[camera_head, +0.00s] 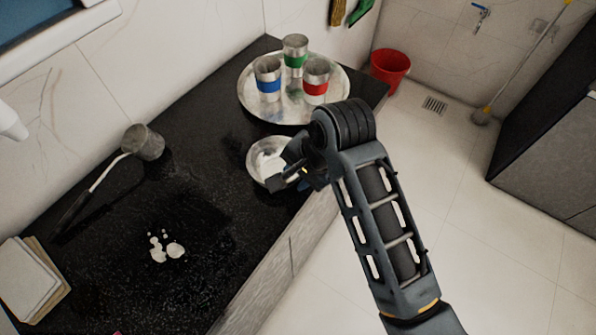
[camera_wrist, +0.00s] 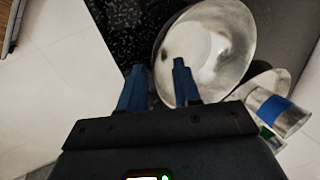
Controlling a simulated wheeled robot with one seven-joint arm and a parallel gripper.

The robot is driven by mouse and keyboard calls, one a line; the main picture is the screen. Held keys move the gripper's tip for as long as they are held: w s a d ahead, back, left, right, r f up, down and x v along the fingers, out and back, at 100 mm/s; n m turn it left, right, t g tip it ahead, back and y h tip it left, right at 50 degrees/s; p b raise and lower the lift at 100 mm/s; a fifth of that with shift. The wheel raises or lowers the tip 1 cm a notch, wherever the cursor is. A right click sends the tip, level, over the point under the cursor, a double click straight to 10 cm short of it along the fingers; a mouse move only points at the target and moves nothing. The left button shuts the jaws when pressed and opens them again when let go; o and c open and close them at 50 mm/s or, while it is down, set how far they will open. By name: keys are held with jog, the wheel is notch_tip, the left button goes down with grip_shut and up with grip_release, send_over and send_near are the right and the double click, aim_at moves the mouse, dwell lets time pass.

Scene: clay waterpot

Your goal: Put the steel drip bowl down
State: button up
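The steel drip bowl (camera_head: 264,160) is upright at the black counter, near its front edge and just in front of the round tray; it looks to be resting there. It fills the upper middle of the wrist view (camera_wrist: 218,48). My gripper (camera_head: 290,180) is at the bowl's near side, and the arm hides part of that side. In the wrist view my gripper's blue fingers (camera_wrist: 159,66) are apart, one outside the rim and one over the inside, with a clear gap around the thin wall.
A steel tray (camera_head: 249,105) holds cups with blue (camera_head: 268,84), green (camera_head: 295,60) and red (camera_head: 316,88) bands. A ladle (camera_head: 144,142) lies at the left, near a white spill (camera_head: 174,250) and stacked tiles (camera_head: 28,283). A red bucket (camera_head: 390,68) stands beyond the counter.

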jog(key=v, duration=1.2)
jog(key=shift+r, duration=0.1)
jog(key=s+d+f+n+t, duration=0.3)
jog(key=s+d+f+t, duration=0.3)
jog(key=s+d+f, duration=0.6)
jog(key=s+d+r+n+t+h, duration=0.1)
jog(key=s+d+r+n+t, duration=0.1)
jog(key=s+r, duration=0.5)
jog(key=s+d+r+n+t+h, duration=0.2)
jog(key=s+r, duration=0.5)
jog(key=s, duration=0.6)
jog(key=shift+d+r+n+t, duration=0.15)
jog(key=shift+r+n+t, duration=0.2)
jog(key=shift+n+t, duration=0.55)
